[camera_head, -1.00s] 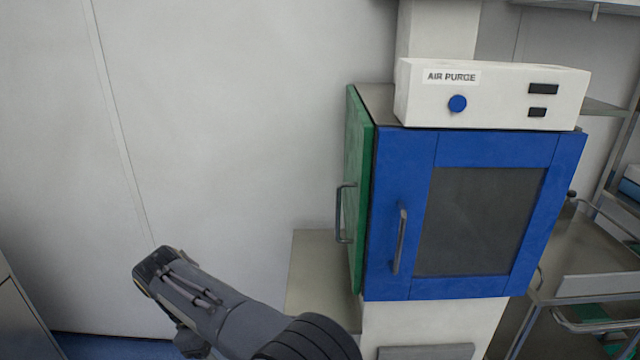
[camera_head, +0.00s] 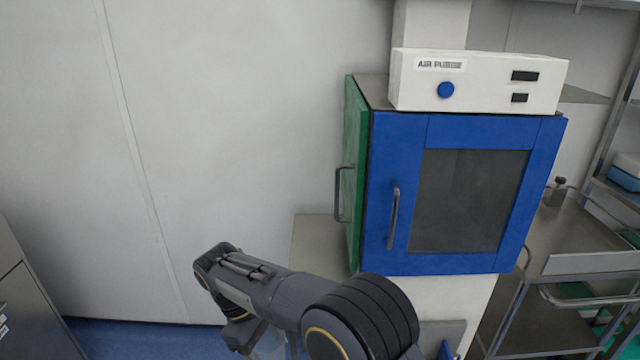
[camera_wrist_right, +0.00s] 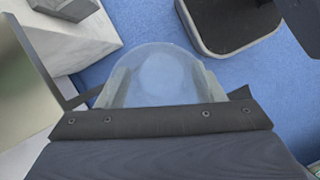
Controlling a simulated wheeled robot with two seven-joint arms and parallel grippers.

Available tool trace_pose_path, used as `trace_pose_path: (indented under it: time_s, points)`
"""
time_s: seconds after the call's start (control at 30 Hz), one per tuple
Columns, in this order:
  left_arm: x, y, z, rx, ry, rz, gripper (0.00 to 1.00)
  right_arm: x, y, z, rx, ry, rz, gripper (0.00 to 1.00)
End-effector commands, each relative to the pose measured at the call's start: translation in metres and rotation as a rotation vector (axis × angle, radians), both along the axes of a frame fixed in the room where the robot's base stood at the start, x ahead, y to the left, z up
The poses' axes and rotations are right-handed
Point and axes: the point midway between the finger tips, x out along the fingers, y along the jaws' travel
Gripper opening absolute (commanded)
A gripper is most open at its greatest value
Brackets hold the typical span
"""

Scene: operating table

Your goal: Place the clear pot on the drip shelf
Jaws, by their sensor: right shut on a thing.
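The clear pot (camera_wrist_right: 158,72) is a rounded transparent vessel in the right wrist view, above the blue floor. My right gripper (camera_wrist_right: 160,100) is shut on it, with a pale finger at each side of the pot. In the head view an arm of mine reaches in from the bottom, and a bit of something clear shows below it at the bottom edge. A beige ledge (camera_head: 309,240) stands left of the blue cabinet; I cannot tell whether it is the drip shelf. My left gripper is not in view.
The blue cabinet (camera_head: 470,200) has a green side door (camera_head: 356,170) with a handle and a white air purge box (camera_head: 480,82) on top. A metal cart (camera_head: 575,240) stands at the right and a grey cabinet (camera_head: 25,310) at the lower left.

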Motion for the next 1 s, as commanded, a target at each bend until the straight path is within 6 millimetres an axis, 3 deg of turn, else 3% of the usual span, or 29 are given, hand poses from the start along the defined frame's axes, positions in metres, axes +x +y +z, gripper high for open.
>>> trace_pose_path:
  time_s: [0.17, 0.3, 0.5, 0.83, 1.0]
  points:
    - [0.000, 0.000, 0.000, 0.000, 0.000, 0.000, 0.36, 0.003, -0.072, -0.020, -0.001, 0.005, -0.269, 0.38]
    - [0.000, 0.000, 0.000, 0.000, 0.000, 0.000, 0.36, 0.006, -0.148, -0.044, -0.001, 0.005, -0.567, 0.38]
    - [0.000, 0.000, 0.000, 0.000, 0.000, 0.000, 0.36, 0.010, -0.228, -0.071, -0.002, 0.002, -0.883, 0.38]
    - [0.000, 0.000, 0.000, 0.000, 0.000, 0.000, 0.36, 0.015, -0.305, -0.095, 0.000, -0.001, -1.184, 0.38]
    - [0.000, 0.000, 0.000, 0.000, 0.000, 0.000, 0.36, 0.014, -0.303, -0.096, 0.000, 0.006, -1.178, 0.38]
